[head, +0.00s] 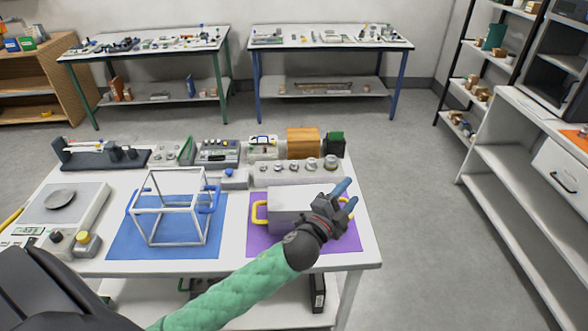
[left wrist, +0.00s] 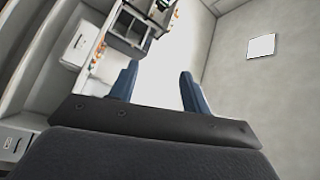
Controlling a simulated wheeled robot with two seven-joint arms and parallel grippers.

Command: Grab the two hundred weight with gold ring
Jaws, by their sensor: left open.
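Several knobbed metal weights (head: 311,163) stand in a row on a grey block (head: 262,180) at the back right of the near table. My left gripper (head: 346,196) is open and empty above the table's right side, over the purple mat. In the left wrist view its blue fingers (left wrist: 160,88) are apart with nothing between them. My right gripper is out of view.
A white scale (head: 92,197) stands at the left of the table. A white wire-frame basket (head: 176,232) stands on a blue mat (head: 122,240). A grey box (head: 285,206) with yellow handles stands on the purple mat (head: 270,247), partly behind my arm. Instruments line the back edge.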

